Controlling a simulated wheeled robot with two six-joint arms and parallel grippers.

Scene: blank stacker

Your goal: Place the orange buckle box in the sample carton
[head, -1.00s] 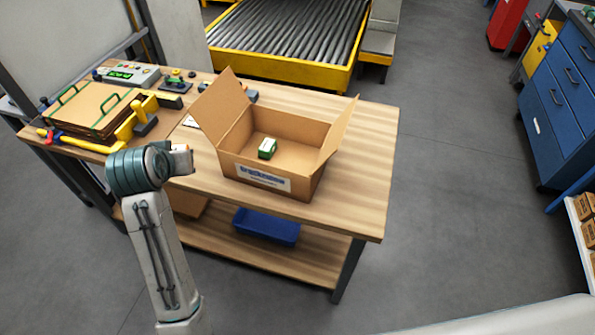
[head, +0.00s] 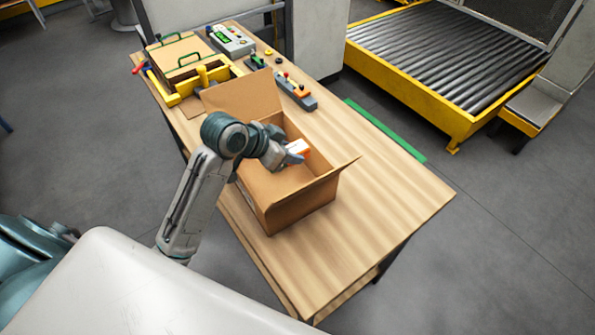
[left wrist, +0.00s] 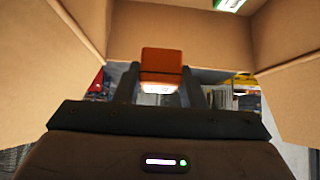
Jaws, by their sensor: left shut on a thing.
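The orange buckle box (head: 299,147), orange with a white face, is between the fingers of my left gripper (head: 292,153), which is shut on it. In the left wrist view the box (left wrist: 162,64) sits between the two dark fingers (left wrist: 162,84). The sample carton (head: 314,199) is an open cardboard box with raised flaps on the wooden table. My left gripper and the box are over the carton's opening; I cannot tell how deep they are. Carton walls (left wrist: 50,40) surround the left wrist view. My right gripper is not in view.
A green and white box (left wrist: 230,4) shows at the top of the left wrist view, inside the carton. Flat cardboard, a yellow tool and a control box (head: 230,40) are at the table's far end. The table (head: 390,190) right of the carton is clear.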

